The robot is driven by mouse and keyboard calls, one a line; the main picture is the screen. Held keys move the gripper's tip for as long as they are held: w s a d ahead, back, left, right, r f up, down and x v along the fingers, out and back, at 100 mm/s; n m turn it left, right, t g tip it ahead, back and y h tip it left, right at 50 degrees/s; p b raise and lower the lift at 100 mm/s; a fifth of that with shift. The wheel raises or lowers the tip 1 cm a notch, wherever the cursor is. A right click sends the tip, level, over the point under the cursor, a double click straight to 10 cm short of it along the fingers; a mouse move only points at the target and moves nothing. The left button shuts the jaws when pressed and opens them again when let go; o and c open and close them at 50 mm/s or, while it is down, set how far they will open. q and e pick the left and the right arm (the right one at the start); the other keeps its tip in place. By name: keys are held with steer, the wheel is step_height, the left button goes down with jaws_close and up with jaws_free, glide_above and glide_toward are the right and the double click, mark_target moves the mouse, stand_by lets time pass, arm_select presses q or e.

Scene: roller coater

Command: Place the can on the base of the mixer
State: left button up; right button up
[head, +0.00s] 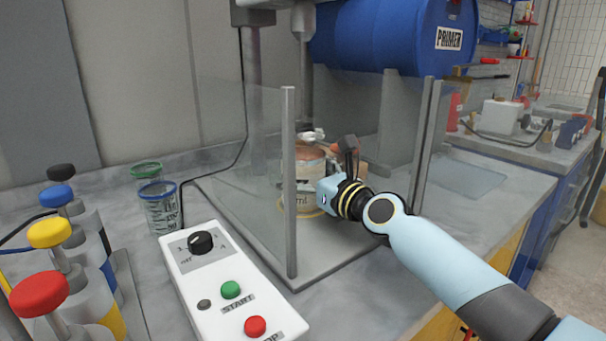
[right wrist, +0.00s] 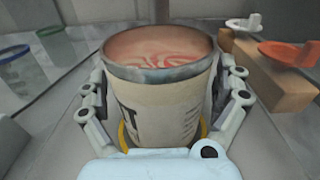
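The can (right wrist: 160,105) is open-topped with a beige label and swirled pinkish-red contents. It stands upright inside the mixer and is partly hidden behind my right gripper (head: 318,184) in the head view. In the right wrist view my right gripper (right wrist: 163,88) has a finger along each side of the can, apparently touching it. The mixer base (head: 322,262) is a grey plate. A yellow ring (right wrist: 203,129) shows around the can's bottom; whether the can rests fully on the base cannot be told. The mixer shaft (head: 307,95) hangs above the can. My left gripper is out of view.
Clear panels (head: 236,150) flank the mixer. A white control box (head: 222,270) stands in front at left, near clear cups (head: 159,208) and several colour-capped bottles (head: 88,250). A wooden block (right wrist: 262,80) with small orange and white parts sits behind the can. A blue primer drum (head: 385,35) is behind.

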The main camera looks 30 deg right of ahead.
steer(key=shift+r, duration=0.2)
steer(key=s, duration=0.4)
steer(key=s+d+p, duration=0.1)
steer(key=s, duration=0.3)
steer(key=s+p, duration=0.1)
steer(key=s, duration=0.3)
steer(key=shift+d, duration=0.35)
steer(key=shift+w, duration=0.1)
